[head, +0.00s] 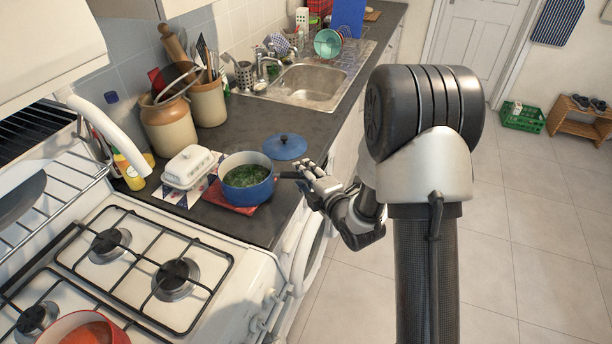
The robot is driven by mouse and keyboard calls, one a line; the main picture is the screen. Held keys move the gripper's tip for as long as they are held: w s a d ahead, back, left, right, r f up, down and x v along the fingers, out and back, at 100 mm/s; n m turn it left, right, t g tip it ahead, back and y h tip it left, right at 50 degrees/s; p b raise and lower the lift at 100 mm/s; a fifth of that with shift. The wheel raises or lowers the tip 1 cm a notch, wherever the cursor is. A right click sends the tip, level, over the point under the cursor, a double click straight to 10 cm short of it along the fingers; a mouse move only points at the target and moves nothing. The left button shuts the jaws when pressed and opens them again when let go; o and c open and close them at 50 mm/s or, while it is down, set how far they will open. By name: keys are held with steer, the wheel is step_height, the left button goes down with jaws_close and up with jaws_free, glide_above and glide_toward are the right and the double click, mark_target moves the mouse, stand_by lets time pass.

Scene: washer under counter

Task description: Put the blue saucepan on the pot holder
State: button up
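The blue saucepan (248,193) with green food in it is upright on the counter beside the stove. Its dark handle (288,175) points right, towards the counter's front edge. The red pot holder (217,197) shows under the pan, at its left and lower edges; the pan covers most of it. I cannot tell for sure whether the pan's base rests fully on it. My gripper (309,175) is at the outer end of the handle, over the counter's front edge. Its fingers are small and overlap the handle, so I cannot tell whether they grip it.
A blue lid (284,147) lies behind the pan. A white butter dish (189,165) stands close at its left. The gas stove (150,265) is in front, with a red pan (85,331) at its near edge. Utensil crocks (169,125) and the sink (308,83) are further back.

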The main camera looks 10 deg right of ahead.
steer(key=shift+s+r, duration=0.15)
steer(key=p+v, duration=0.6)
steer(key=v, duration=0.3)
steer(key=shift+d+r, duration=0.15)
steer(key=shift+r, duration=0.15)
steer(key=p+v, duration=0.2)
steer(key=p, duration=0.3)
steer(key=shift+s+f+p, duration=0.1)
steer(key=shift+s+p, duration=0.15)
steer(key=shift+p, duration=0.1)
